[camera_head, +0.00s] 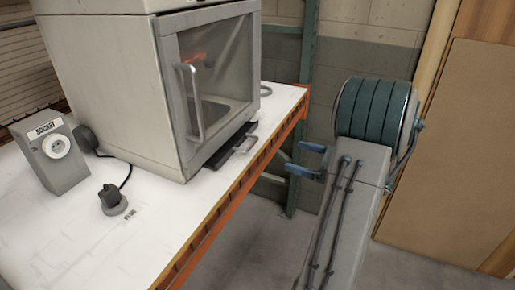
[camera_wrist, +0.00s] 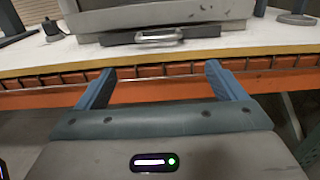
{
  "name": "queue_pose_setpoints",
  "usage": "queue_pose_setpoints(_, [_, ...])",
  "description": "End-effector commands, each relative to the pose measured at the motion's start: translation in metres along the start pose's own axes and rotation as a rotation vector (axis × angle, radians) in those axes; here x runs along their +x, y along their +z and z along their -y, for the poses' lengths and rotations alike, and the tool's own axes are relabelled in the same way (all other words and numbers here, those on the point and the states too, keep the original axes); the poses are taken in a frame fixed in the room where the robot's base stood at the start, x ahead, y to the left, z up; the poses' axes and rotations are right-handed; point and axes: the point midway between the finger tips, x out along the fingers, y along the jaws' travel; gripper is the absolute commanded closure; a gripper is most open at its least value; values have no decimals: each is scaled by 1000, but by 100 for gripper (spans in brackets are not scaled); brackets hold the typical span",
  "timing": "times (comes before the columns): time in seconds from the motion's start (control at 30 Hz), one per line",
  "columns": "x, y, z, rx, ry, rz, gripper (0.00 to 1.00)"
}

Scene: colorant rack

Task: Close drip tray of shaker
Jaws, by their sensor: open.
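The shaker (camera_head: 150,85) is a beige cabinet with a glass door (camera_head: 215,75) and a long door handle, standing on a white bench. Its drip tray (camera_head: 232,145) is a dark, thin tray with a grey handle at the base, sticking out toward the bench edge. In the wrist view the tray (camera_wrist: 118,39) and its handle (camera_wrist: 158,38) lie ahead, beyond the fingertips. My gripper (camera_head: 312,160) is open and empty, off the bench's front edge and apart from the tray. Its two blue fingers (camera_wrist: 156,78) point toward the bench edge.
The white bench (camera_head: 150,235) has an orange front beam (camera_head: 215,220). A socket box (camera_head: 50,150) and a black plug (camera_head: 112,198) with a cable are left of the shaker. A green rack post (camera_head: 306,60) stands behind, and brown panels (camera_head: 455,150) lean at the right.

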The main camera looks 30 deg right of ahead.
Motion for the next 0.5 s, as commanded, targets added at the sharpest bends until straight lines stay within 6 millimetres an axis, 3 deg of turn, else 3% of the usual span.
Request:
queue_pose_setpoints(0.17, [24,1,0,0,2,2,10])
queue_pose_setpoints(0.5, [97,1,-1,-1,5,0,10])
